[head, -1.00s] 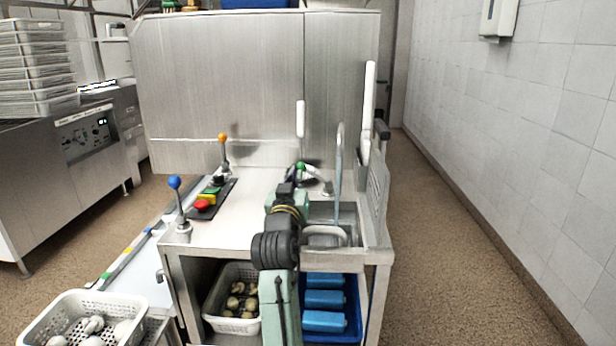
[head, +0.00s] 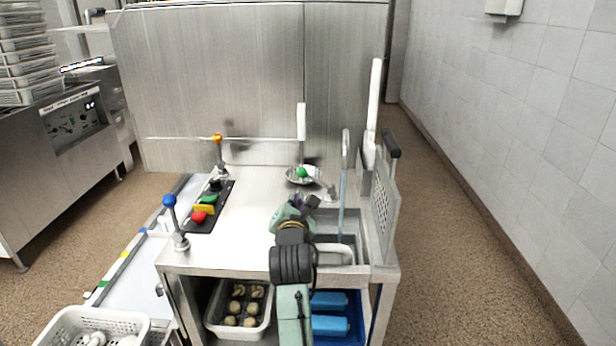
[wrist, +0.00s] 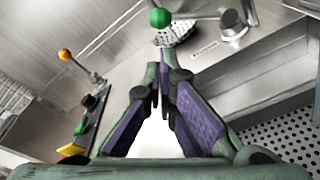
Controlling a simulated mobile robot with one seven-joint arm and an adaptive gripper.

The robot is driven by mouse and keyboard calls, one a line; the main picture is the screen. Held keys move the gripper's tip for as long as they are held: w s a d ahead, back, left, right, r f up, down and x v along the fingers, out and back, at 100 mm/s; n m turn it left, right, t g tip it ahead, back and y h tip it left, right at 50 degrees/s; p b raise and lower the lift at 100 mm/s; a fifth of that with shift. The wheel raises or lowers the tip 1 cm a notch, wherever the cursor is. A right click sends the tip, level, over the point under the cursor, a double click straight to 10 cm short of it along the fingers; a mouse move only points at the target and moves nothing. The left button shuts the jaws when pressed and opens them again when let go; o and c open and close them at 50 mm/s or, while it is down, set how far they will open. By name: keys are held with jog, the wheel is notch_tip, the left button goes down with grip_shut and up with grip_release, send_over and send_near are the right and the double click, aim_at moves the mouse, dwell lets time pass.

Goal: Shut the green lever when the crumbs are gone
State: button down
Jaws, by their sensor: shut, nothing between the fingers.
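The green lever's round knob (head: 302,172) is at the back of the steel worktop, above a small round perforated metal strainer (head: 292,180). In the wrist view the green knob (wrist: 159,18) is at the top, ahead of the fingers, with a metal arm running right from it to a round fitting (wrist: 233,27). My gripper (head: 308,203) is over the worktop, nearer than the knob and apart from it. In the wrist view its purple-padded fingers (wrist: 163,80) are shut and empty. I make out no crumbs in the strainer's visible part.
A sink basin (head: 350,225) with an upright pipe (head: 345,165) lies right of my gripper. A blue-knobbed lever (head: 169,201), an orange-knobbed lever (head: 217,138) and a button panel (head: 209,207) stand left. A perforated panel (head: 384,210) edges the right side.

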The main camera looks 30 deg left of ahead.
aim_at(317, 181)
jog(key=w+a+p, duration=0.1)
jog(key=w+a, duration=0.1)
jog(key=w+a+f+n, duration=0.1)
jog(key=w, duration=0.2)
jog(key=w+a+f+n+p, duration=0.1)
jog(key=w+a, duration=0.1)
jog(key=w, duration=0.1)
jog(key=shift+w+a+f+p, duration=0.1)
jog(key=shift+a+p, duration=0.2)
jog(key=shift+a, duration=0.05)
jog(key=shift+w+d, duration=0.15)
jog(key=shift+r+m, duration=0.35)
jog(key=shift+m, duration=0.05)
